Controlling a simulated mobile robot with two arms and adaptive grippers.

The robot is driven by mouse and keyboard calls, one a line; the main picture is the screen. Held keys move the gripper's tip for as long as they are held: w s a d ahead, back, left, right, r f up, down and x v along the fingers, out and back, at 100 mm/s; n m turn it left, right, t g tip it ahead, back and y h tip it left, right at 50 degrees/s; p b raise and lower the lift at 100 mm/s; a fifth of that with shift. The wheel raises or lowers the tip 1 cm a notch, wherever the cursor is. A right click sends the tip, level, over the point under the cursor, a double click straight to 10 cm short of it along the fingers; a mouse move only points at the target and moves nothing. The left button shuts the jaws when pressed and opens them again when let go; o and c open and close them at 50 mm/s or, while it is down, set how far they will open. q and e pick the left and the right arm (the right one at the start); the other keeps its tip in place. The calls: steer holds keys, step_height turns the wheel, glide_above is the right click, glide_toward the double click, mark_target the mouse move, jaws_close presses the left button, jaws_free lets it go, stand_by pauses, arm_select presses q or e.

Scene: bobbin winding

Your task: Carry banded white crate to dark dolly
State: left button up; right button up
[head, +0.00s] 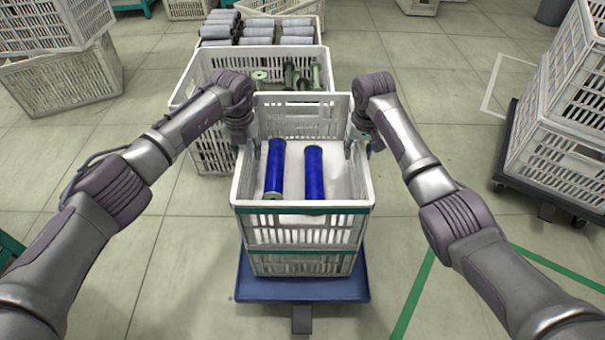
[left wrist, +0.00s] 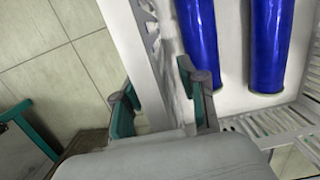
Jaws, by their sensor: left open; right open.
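The white crate (head: 303,232) with a green band stands in front of me on a blue dolly (head: 300,290). It holds two blue bobbins (head: 314,172) on a white floor; they also show in the left wrist view (left wrist: 268,45). A dark dolly (head: 545,195) at the right bears stacked white crates.
Directly behind stands a white crate (head: 190,90) with green bobbins, then one with grey rolls (head: 262,30). Stacked crates (head: 65,85) stand at the far left. Green tape (head: 415,295) marks the floor at right. Tiled floor between the blue and dark dollies is clear.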

arm_select(q)
jaws_close()
arm_select(e)
jaws_close()
arm_select(q)
steer(key=shift+w+r, duration=0.1)
steer(key=shift+r, duration=0.1)
arm_select(e)
steer(key=shift+w+r, duration=0.1)
steer(key=shift+r, duration=0.1)
